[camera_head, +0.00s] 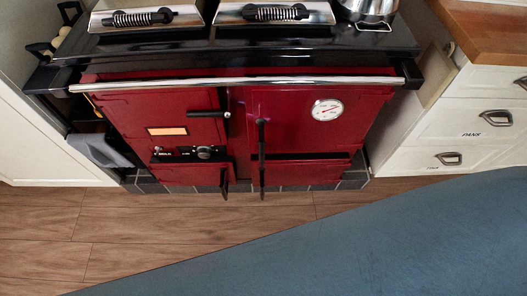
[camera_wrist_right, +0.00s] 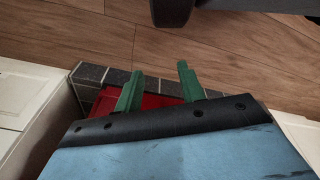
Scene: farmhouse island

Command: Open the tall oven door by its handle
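The red range cooker (camera_head: 185,95) stands against the wall in the head view, seen from above. Its right-hand door (camera_head: 290,105) carries a round white dial (camera_head: 327,110) and appears closed. A long black upright handle (camera_head: 262,160) runs down that door's left side. My right gripper (camera_wrist_right: 160,83) shows only in the wrist view, with its two green fingers apart and nothing between them. Part of the red cooker (camera_wrist_right: 160,101) and its dark tiled base (camera_wrist_right: 118,77) show behind the fingers. The fingers do not visibly touch a handle. My left gripper is out of view.
A chrome rail (camera_head: 245,81) crosses the cooker's front. Shorter black handles (camera_head: 222,114) sit on the left doors. White drawers (camera_head: 440,130) with cup pulls stand to the right. Wooden floor (camera_head: 150,235) lies clear in front. A blue part of me covers the lower right.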

